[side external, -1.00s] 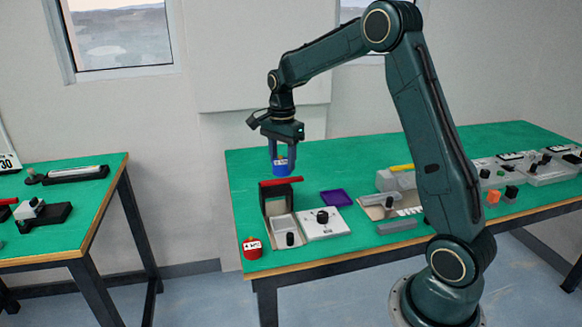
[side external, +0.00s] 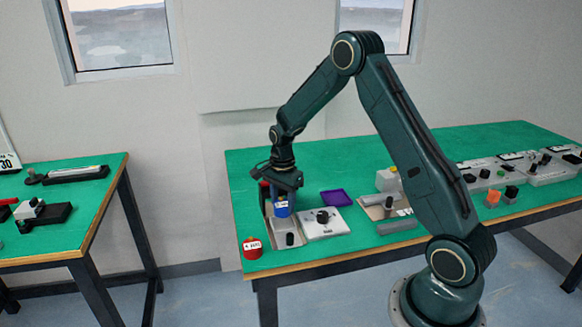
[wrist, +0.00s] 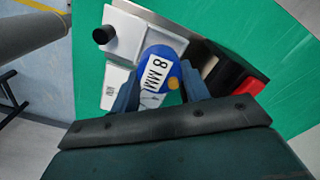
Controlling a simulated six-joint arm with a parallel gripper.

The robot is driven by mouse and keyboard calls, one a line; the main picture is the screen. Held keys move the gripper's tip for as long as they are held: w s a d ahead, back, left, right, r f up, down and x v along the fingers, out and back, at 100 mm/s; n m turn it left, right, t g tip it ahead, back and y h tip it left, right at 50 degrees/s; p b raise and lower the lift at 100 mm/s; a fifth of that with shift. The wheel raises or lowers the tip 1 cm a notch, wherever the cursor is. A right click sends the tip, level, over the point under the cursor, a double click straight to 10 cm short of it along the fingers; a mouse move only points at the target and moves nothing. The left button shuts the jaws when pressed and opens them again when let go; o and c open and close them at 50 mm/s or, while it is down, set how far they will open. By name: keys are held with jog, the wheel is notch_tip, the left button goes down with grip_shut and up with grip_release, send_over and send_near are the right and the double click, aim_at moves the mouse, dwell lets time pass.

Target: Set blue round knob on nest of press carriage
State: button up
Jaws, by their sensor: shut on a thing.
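The blue round knob (side external: 281,211) is between the fingers of my gripper (side external: 284,208), which is shut on it. In the wrist view the knob (wrist: 151,59) shows a white label reading "8 MM" and an orange spot. My gripper holds it low over the press, whose white carriage (wrist: 125,36) has a black handle (wrist: 103,35) at its outer end. In the side view the carriage (side external: 281,227) shows just below the knob. The nest is hidden under the knob, and I cannot tell whether the knob touches it.
The dark press frame with a red bar (wrist: 239,80) stands close beside my gripper. A white panel with a black dial (side external: 322,217) is to the right. A red labelled knob (side external: 252,248) sits near the front left edge. A purple tray (side external: 336,198) lies behind the panel.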

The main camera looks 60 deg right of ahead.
aim_at(283, 203)
jog(key=shift+f, duration=0.1)
jog(key=shift+f, duration=2)
jog(key=shift+f, duration=0.1)
jog(key=o, duration=1.1)
notch_tip(283, 203, up, 12)
jog(key=shift+r, duration=0.1)
